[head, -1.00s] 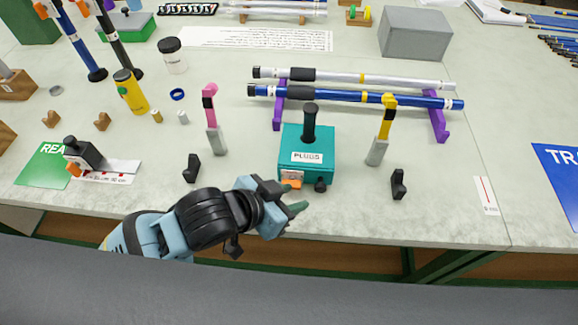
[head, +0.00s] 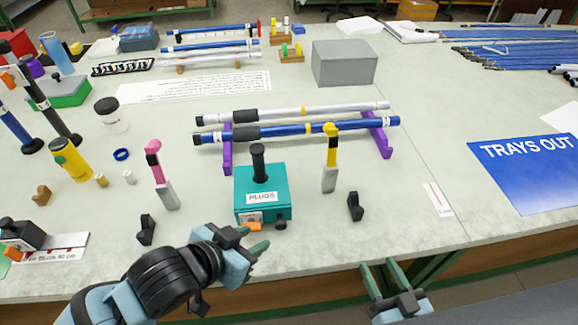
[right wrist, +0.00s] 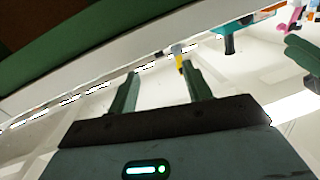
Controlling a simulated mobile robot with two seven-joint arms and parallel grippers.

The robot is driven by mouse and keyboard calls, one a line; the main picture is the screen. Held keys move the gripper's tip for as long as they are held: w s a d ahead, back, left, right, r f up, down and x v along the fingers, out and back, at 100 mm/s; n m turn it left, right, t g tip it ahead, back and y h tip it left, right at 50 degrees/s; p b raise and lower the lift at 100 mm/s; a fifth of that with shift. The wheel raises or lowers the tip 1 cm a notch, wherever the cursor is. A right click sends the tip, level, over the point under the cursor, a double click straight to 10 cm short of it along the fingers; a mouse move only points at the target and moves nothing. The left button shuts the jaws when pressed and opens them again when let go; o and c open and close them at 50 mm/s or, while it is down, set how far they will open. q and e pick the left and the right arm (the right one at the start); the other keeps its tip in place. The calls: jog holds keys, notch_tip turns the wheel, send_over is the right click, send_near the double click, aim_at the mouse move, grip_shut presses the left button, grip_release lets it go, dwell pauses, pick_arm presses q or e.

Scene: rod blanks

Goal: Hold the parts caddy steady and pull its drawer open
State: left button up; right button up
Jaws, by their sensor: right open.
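The parts caddy (head: 262,203) is a teal box labelled PLUGS with a black upright post on top. It stands on the bench in the head view. An orange tab and a dark knob (head: 281,225) show low on its front; the drawer looks shut. My left gripper (head: 256,240) is just in front of the caddy's lower front, apparently not touching; its finger gap is unclear. My right gripper (head: 384,265) is open and empty at the bench's front edge, right of the caddy. In the right wrist view its fingers (right wrist: 158,85) are apart, and part of the teal caddy (right wrist: 240,23) shows at the top.
A pink-topped stand (head: 160,176) and a yellow-topped stand (head: 330,160) flank the caddy. Black brackets (head: 146,230) (head: 355,206) stand nearer the front. Behind, blue and silver rods lie on purple supports (head: 378,135). The bench right of the caddy is mostly clear.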

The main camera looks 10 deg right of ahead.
jog(key=w+a+r+m, duration=0.1)
jog(key=w+m, duration=0.1)
jog(key=w+a+r+m, duration=0.1)
jog(key=w+r+m, duration=0.1)
jog(key=w+m, duration=0.1)
jog(key=w+r+m+t, duration=0.1)
jog(key=w+r+m, duration=0.1)
jog(key=shift+w+a+r+m, duration=0.15)
jog(key=shift+w+a+m, duration=0.05)
jog(key=shift+a+m, duration=0.2)
jog(key=w+a+r+m+g+y, duration=0.1)
jog(key=w+a+r+m+y, duration=0.5)
jog(key=w+a+r+m, duration=0.8)
jog(key=m+g+y, duration=0.3)
jog(key=g+y, duration=0.3)
jog(key=g, duration=0.1)
send_near(263, 157)
jog(key=shift+x, duration=1.65)
jog(key=shift+w, duration=0.1)
jog(key=shift+x, duration=3.85)
jog(key=shift+r, duration=0.1)
